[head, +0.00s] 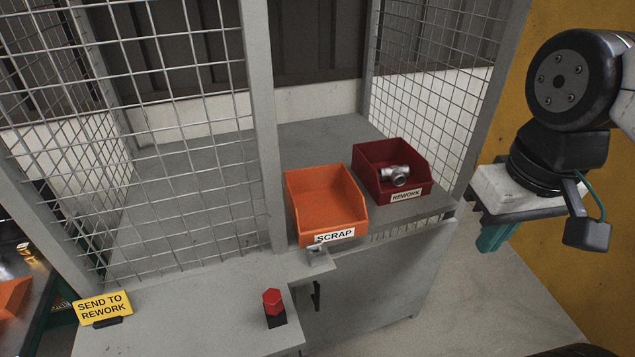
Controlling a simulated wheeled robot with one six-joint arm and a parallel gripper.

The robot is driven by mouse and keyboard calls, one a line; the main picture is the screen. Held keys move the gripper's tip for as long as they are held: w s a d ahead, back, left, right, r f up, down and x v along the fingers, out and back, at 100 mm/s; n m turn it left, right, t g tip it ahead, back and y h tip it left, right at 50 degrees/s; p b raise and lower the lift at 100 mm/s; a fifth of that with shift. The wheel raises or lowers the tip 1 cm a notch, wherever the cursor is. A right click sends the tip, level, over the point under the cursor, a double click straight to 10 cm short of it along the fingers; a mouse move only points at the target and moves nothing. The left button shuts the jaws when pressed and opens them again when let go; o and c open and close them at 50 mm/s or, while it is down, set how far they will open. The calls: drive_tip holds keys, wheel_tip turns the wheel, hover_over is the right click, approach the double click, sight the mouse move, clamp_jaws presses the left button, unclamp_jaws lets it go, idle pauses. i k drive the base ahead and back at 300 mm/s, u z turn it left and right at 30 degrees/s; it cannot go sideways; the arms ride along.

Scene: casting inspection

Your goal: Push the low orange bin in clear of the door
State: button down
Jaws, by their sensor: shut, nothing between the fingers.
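The low orange bin (303,222), labelled SCRAP, looks empty. It stands in the opening of the mesh enclosure, just right of a grey post (263,130), with its front at the front edge of the grey shelf (425,206). A mesh panel (195,150) stands left of the post and another mesh panel (430,85) stands at the right. I cannot tell which of them is the door. My gripper (497,238), with teal fingers, is shut and empty. It hangs to the right of the enclosure, well apart from the orange bin.
A dark red REWORK bin (378,180) holding a metal casting (399,175) stands right of the orange bin. A small grey bracket (318,256) sits below the SCRAP label. The shelf behind the bins is clear.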

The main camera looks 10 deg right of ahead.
sight(325, 204)
drive_tip(key=k, duration=1.2)
drive_tip(key=u, duration=1.1)
drive_tip(key=i, duration=1.2)
drive_tip(key=z, duration=0.6)
drive_tip(key=i, duration=0.35)
drive_tip(key=z, duration=0.5)
